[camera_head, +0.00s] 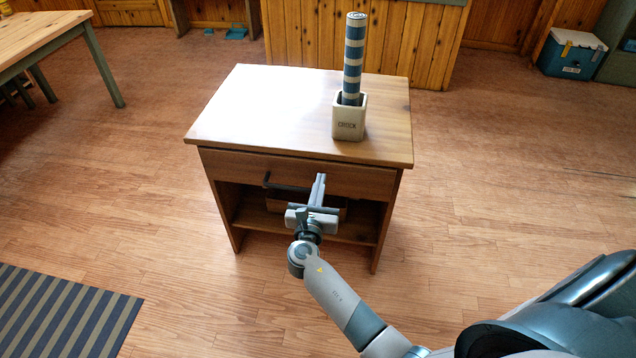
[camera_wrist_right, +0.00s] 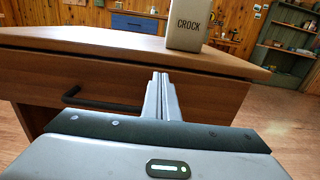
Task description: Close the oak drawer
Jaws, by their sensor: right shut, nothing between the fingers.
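The oak drawer (camera_head: 362,182) is the wooden front just under the top of a small oak cabinet (camera_head: 262,100). It looks flush or nearly flush with the cabinet; a small gap cannot be ruled out. Its dark bar handle (camera_head: 284,185) shows left of my right gripper (camera_head: 320,178); in the right wrist view the handle (camera_wrist_right: 100,104) is also on the left. My right gripper is shut and empty, its fingertips at the drawer front (camera_wrist_right: 215,95), right of the handle. Whether they touch it I cannot tell. My left gripper is out of view.
A white crock (camera_head: 348,122) holding a blue-and-white striped roll (camera_head: 354,58) stands on the cabinet top. An open shelf (camera_head: 262,222) lies below the drawer. A striped rug (camera_head: 62,315) is at lower left, a table (camera_head: 45,35) at upper left. The floor around the cabinet is mostly clear.

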